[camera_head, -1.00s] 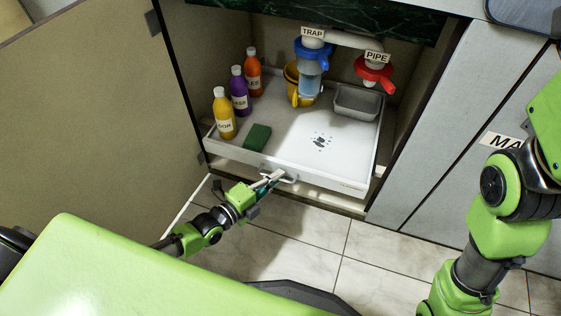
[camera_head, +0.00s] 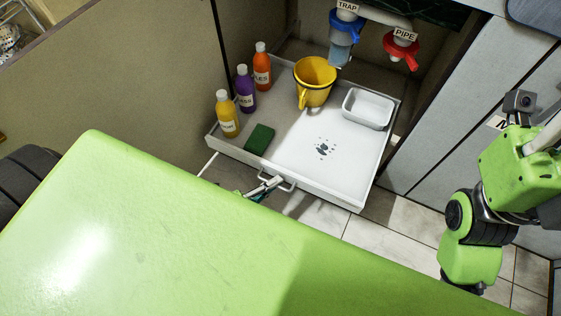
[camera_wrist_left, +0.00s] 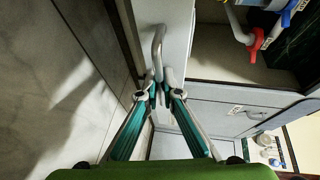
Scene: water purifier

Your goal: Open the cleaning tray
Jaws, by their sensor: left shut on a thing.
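The cleaning tray (camera_head: 340,190) is a white, shallow pull-out drawer. It stands pulled out of the cabinet under the sink, over the tiled floor. Its bar handle (camera_head: 284,182) is at the middle of the front panel. My left gripper (camera_head: 268,186) is shut on the handle. In the left wrist view, the fingertips (camera_wrist_left: 161,88) close on the lower end of the grey handle (camera_wrist_left: 158,48), beside the pale front panel (camera_wrist_left: 176,28). My green body hides most of my left arm. My right arm is at the right edge; its fingers are not clear.
The tray holds a yellow bottle (camera_head: 227,115), purple bottle (camera_head: 245,90), orange bottle (camera_head: 262,68), green sponge (camera_head: 259,139), yellow bucket (camera_head: 314,78) and white bin (camera_head: 368,109). The blue trap (camera_head: 343,38) and red pipe valve (camera_head: 400,48) hang behind. Tiled floor lies in front.

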